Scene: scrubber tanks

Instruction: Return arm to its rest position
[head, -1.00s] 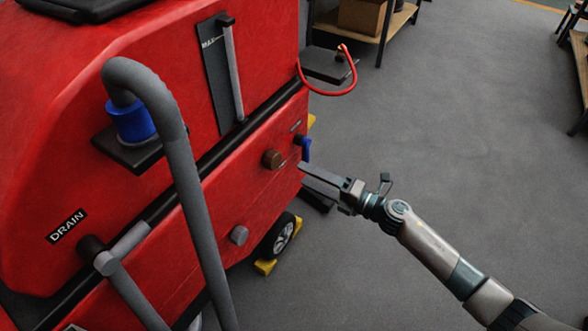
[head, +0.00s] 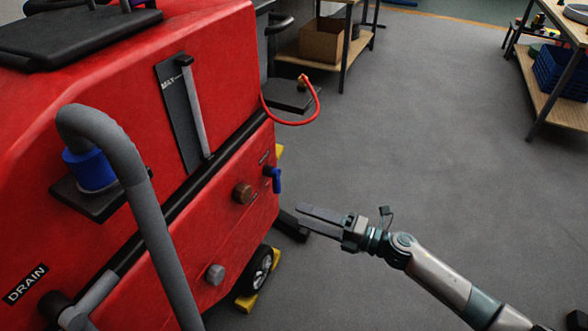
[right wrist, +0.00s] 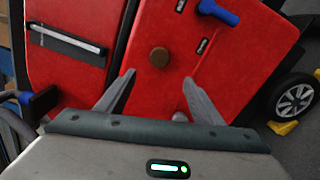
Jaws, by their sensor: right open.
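My right gripper (head: 300,220) is open and empty, out in the free air to the right of the red scrubber machine (head: 226,95). Its fingers point left toward the machine's lower side, near a blue valve handle (head: 275,179) and a brown round knob (head: 242,193), with a gap between. In the right wrist view, the open fingers (right wrist: 155,95) show in front of the red panel, with the brown knob (right wrist: 159,57) and the blue handle (right wrist: 217,12) beyond them. My left gripper is not in view.
A grey drain hose (head: 150,220) rises at the machine's left front. A red cable loop (head: 311,114) juts from its far end. A wheel (head: 261,268) with a yellow chock (head: 246,302) stands below. Shelving (head: 346,45) and a workbench (head: 560,95) stand behind. The floor right of the machine is clear.

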